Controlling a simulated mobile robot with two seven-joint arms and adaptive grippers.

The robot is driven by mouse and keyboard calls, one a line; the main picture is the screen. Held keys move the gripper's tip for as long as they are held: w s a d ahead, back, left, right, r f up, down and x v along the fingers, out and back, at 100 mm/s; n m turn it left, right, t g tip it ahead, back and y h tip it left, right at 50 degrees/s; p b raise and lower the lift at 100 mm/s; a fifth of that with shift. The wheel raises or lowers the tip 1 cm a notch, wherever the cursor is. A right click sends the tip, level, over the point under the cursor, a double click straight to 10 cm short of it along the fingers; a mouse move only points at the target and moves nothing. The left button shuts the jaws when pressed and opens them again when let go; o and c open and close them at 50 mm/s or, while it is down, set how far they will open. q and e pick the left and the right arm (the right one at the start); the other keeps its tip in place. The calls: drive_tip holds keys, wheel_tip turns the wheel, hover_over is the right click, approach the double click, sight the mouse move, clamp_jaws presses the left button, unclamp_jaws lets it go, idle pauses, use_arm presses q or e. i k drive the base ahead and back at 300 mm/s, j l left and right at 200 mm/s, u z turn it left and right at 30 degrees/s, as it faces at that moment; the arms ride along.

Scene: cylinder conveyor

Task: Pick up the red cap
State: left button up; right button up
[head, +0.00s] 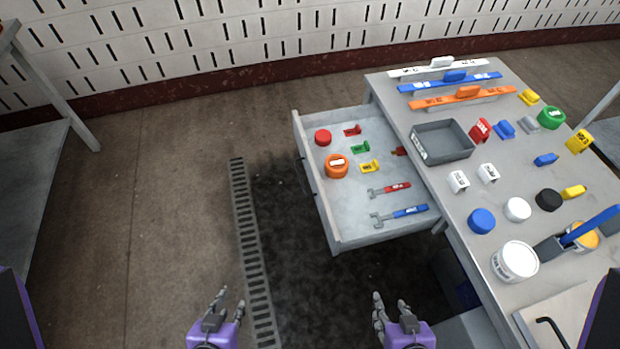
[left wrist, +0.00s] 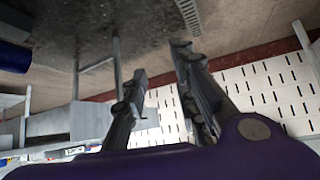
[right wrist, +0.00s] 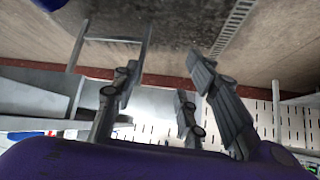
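The red cap (head: 322,137) is a small round cap in the far left corner of the open drawer (head: 360,226). An orange cap (head: 337,166) with a white label sits just in front of it. My left gripper (head: 230,302) is open and empty at the bottom of the head view, left of the drawer and far from the cap. Its spread fingers also show in the left wrist view (left wrist: 162,62). My right gripper (head: 390,302) is open and empty, in front of the drawer. Its fingers show apart in the right wrist view (right wrist: 162,68).
The drawer also holds small red, green and yellow pieces and two tools, one red (head: 390,189) and one blue (head: 405,212). The workbench at right carries a grey tray (head: 443,140), several caps, blocks, long handled bars and a white bucket (head: 515,261). The floor left of the drawer is clear.

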sight(323, 137)
drive_tip(key=j+z, duration=0.1)
drive_tip(key=z, duration=0.3)
drive_tip(key=i+j+z, duration=0.1)
drive_tip(key=z, duration=0.3)
drive_tip(key=j+z, duration=0.2)
drive_tip(key=z, duration=0.2)
drive_tip(key=j+z, duration=0.25)
drive_tip(key=j, duration=0.25)
drive_tip(key=j+z, duration=0.3)
drive_tip(key=j, duration=0.2)
drive_tip(key=k, duration=0.05)
